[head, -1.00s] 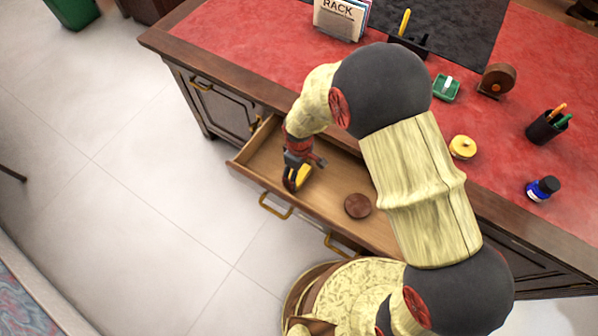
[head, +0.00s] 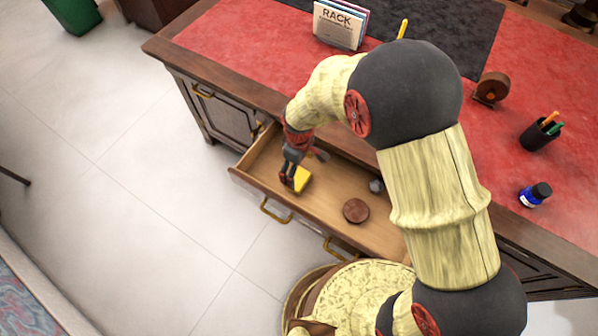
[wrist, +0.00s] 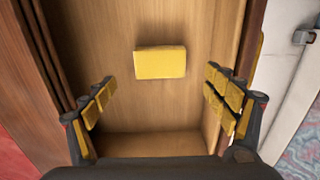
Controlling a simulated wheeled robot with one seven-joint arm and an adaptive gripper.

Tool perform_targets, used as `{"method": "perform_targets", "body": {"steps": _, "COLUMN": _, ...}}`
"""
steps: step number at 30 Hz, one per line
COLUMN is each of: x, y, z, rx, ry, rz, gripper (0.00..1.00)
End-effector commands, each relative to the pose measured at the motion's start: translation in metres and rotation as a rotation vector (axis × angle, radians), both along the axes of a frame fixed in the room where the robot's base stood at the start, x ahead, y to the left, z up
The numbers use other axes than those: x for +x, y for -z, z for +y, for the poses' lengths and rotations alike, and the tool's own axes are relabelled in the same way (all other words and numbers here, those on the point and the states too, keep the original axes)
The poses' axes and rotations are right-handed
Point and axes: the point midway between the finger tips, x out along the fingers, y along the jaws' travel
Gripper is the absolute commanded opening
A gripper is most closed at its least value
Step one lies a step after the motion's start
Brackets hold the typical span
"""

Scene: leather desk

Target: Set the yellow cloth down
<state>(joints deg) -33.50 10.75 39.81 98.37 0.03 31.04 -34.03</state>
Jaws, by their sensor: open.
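The yellow cloth (head: 303,178) lies as a small folded block on the wooden floor of the open drawer (head: 333,182), near its left end. In the wrist view the whole cloth (wrist: 160,62) shows flat on the drawer floor, ahead of the fingers and touching neither. My gripper (head: 291,177) is over the left part of the drawer, just beside the cloth in the head view. In the wrist view my gripper (wrist: 163,93) has its yellow-padded fingers spread wide with nothing between them.
A round dark wooden piece (head: 356,211) and a small grey thing (head: 376,186) are also in the drawer. On the red desk top stand a rack of papers (head: 338,25), a tape roll (head: 491,88), a pen cup (head: 540,133) and an ink bottle (head: 535,194).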

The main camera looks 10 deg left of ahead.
Motion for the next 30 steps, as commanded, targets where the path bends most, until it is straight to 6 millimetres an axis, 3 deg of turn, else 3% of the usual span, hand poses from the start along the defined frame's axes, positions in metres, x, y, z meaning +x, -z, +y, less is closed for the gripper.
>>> {"method": "perform_targets", "body": {"steps": 1, "x": 0.0, "y": -0.013, "z": 0.0, "rx": 0.0, "ry": 0.0, "rz": 0.0, "gripper": 0.86}}
{"method": "perform_targets", "body": {"steps": 6, "x": 0.0, "y": -0.034, "z": 0.0, "rx": 0.0, "ry": 0.0, "rz": 0.0, "gripper": 0.86}}
{"method": "perform_targets", "body": {"steps": 20, "x": 0.002, "y": -0.052, "z": -0.004, "rx": 0.005, "ry": 0.016, "rz": -0.006, "gripper": 0.86}}
{"method": "perform_targets", "body": {"steps": 23, "x": 0.009, "y": -0.077, "z": -0.015, "rx": 0.018, "ry": 0.068, "rz": -0.028, "gripper": 0.86}}
{"method": "perform_targets", "body": {"steps": 30, "x": 0.017, "y": -0.176, "z": -0.075, "rx": 0.073, "ry": 0.301, "rz": -0.111, "gripper": 0.86}}
